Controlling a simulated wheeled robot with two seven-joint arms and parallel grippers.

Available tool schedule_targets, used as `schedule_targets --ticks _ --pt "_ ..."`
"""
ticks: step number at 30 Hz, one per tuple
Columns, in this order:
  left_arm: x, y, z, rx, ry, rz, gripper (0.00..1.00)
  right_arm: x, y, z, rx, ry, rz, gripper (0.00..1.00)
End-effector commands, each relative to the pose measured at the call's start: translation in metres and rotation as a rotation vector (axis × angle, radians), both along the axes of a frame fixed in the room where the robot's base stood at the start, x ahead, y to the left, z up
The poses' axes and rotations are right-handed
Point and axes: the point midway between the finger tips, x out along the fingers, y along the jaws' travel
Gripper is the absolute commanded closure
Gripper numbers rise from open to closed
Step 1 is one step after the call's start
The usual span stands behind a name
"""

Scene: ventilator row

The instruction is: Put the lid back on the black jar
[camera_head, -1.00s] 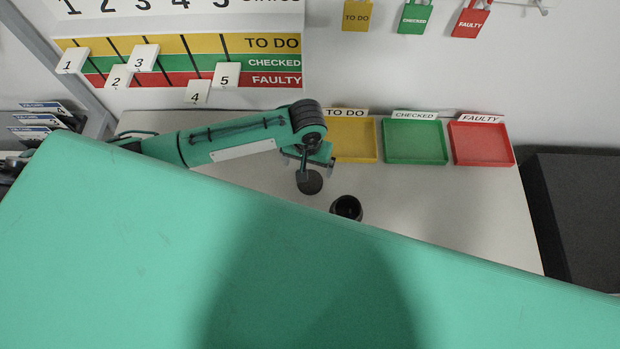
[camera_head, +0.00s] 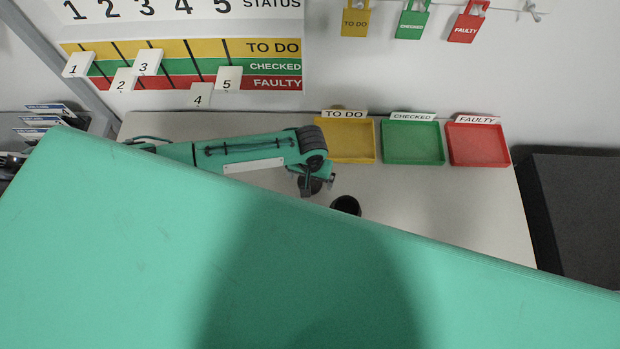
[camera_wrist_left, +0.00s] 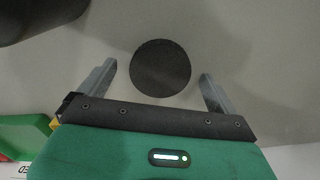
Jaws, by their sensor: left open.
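The lid is a dark round disc lying on the pale tabletop; it shows in the left wrist view (camera_wrist_left: 160,68) and partly behind my gripper in the head view (camera_head: 316,186). My left gripper (camera_head: 309,188) is open over the lid; in the left wrist view its two fingers (camera_wrist_left: 158,82) stand on either side of the disc, apart from it. The black jar (camera_head: 346,205) stands open just right of the gripper in the head view, its lower part hidden. A dark rounded shape at the wrist view's upper left looks like the jar (camera_wrist_left: 38,16). My right gripper is not in view.
Yellow (camera_head: 350,156), green (camera_head: 413,158) and red (camera_head: 478,160) trays line the table's back edge. A status board (camera_head: 180,62) and hanging tags are on the wall behind. A dark box (camera_head: 580,215) stands right of the table. The tabletop right of the jar is clear.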

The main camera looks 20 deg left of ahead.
Motion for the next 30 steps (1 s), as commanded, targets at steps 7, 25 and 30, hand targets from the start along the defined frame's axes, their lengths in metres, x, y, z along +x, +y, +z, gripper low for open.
schedule_targets --ticks 7,25,30 --pt "-0.0001 -0.0001 -0.0027 0.000 0.000 -0.001 0.05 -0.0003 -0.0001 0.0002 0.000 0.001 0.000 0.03" --pt "0.0003 0.0000 -0.0022 0.000 -0.001 0.000 0.52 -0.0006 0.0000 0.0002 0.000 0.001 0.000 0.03" --pt "0.0004 0.0000 -0.0012 -0.001 -0.001 0.000 0.52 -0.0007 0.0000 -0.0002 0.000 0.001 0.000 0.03"
